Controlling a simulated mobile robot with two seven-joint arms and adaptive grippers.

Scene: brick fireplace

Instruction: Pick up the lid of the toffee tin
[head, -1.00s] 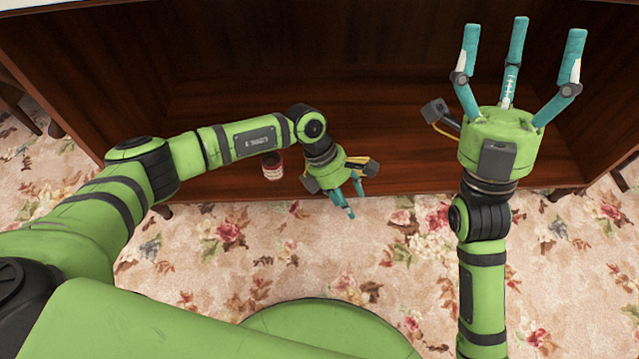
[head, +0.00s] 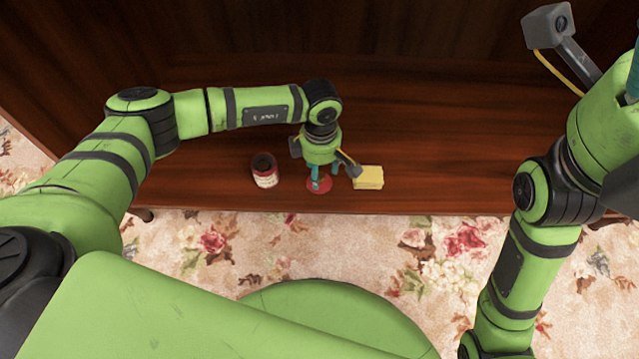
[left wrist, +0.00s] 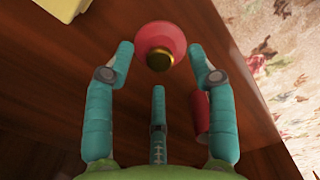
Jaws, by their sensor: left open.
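The red round lid (head: 325,187) lies flat on the brown wooden surface near its front edge. In the left wrist view the lid (left wrist: 158,42) shows a gold knob (left wrist: 160,61) on top. My left gripper (head: 316,181) points down over the lid, fingers apart. In the left wrist view the lid is just beyond the open fingertips (left wrist: 163,60), with nothing held. The red toffee tin (head: 264,178) with a pale label stands left of the lid, its top open and dark inside. My right gripper (head: 633,85) is mostly cut off at the right edge.
A yellow block (head: 368,177) lies close to the right of the lid; it also shows in the left wrist view (left wrist: 65,8). The wooden surface (head: 450,170) is clear farther right. Its front edge drops to a flowered carpet (head: 440,245).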

